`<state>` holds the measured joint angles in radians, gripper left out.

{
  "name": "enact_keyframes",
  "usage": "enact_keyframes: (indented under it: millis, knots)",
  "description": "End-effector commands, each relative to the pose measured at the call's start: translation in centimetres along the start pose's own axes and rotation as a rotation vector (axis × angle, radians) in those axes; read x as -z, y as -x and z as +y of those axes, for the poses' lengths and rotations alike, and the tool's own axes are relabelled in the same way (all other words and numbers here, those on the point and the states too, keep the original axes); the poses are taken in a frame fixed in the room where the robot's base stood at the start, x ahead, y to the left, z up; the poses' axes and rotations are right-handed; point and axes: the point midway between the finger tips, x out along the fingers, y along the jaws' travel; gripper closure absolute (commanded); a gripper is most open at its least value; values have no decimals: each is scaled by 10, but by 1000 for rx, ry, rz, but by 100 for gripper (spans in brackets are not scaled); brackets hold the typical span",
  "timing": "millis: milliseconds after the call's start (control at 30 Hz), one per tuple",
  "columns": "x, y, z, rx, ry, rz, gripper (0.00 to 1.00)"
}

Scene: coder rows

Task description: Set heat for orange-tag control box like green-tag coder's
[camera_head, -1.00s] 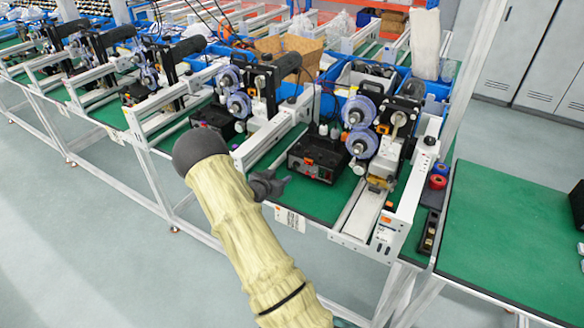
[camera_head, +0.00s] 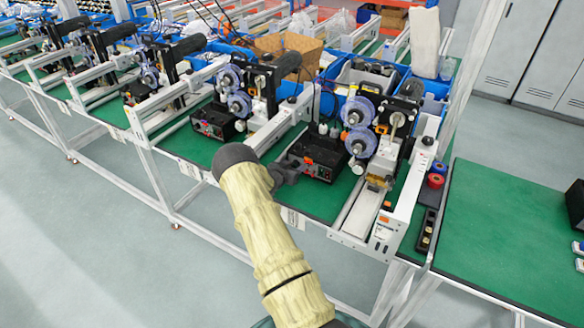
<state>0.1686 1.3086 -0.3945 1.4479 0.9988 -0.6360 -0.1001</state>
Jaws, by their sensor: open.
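A black control box (camera_head: 322,161) with an orange tag on its front sits on the green bench top, left of the coder with blue reels (camera_head: 358,127). My gripper (camera_head: 301,168) is open and empty at the left front of this box. It overlaps the box's left front edge in the picture, and I cannot tell if it touches. Another black control box (camera_head: 212,122) stands further left, beside the neighbouring coder (camera_head: 238,95). I cannot make out a green tag or the heat settings at this size. My sleeved arm hides part of the bench front.
White coder rails (camera_head: 268,131) stand left of the near box, and a white rail (camera_head: 405,200) stands right of it. Red and blue rolls (camera_head: 436,176) lie further right. The grey floor in front is clear.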

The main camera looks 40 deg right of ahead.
Motion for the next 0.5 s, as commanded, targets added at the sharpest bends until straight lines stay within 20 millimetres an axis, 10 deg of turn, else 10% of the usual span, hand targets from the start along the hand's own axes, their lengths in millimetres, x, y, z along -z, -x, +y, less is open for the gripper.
enact_keyframes:
  millis: [100,300,500]
  knots:
    - [0,0,0,0,0,0,56]
    - [0,0,0,0,0,0,96]
    - [-1,0,0,1,-5,0,97]
